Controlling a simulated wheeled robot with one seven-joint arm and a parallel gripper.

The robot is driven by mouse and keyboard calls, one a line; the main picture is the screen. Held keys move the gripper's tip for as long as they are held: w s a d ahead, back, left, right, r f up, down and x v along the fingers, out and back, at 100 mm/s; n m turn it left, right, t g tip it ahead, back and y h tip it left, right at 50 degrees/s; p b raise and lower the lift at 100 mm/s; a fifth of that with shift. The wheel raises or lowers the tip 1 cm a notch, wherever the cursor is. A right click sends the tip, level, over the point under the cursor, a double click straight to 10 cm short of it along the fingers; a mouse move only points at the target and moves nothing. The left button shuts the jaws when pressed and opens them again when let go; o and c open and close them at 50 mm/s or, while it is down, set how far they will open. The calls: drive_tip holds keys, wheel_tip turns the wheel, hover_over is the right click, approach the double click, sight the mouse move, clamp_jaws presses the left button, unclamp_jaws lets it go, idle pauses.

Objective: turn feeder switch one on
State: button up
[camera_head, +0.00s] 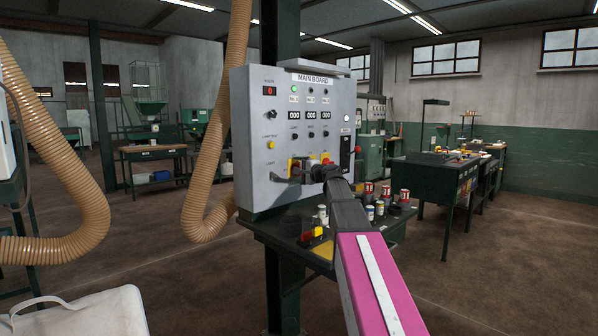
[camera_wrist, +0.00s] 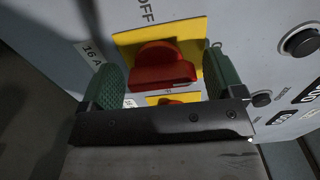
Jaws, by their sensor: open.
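The grey control panel marked MAIN BOARD (camera_head: 311,135) stands in the middle of the head view. In the wrist view a red rotary switch knob (camera_wrist: 165,67) sits on a yellow plate (camera_wrist: 130,42), with the word OFF printed beside the plate. My gripper (camera_wrist: 164,77) is open, its two green finger pads on either side of this knob; I cannot tell whether they touch it. A second yellow plate with red on it (camera_wrist: 172,99) is partly hidden behind my gripper. In the head view my gripper (camera_head: 306,173) is at the panel's lower edge and partly hides the switches.
The panel also carries counters, a yellow button (camera_head: 271,145) and a lit green lamp (camera_head: 294,88). A small table (camera_head: 318,249) with cans and jars stands below it. A ribbed hose (camera_head: 207,190) hangs to the left. A white bag (camera_head: 85,312) is at lower left.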

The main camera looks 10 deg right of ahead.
drive_tip(key=v, duration=1)
drive_tip(key=shift+s+d, duration=0.2)
drive_tip(key=shift+s, duration=0.1)
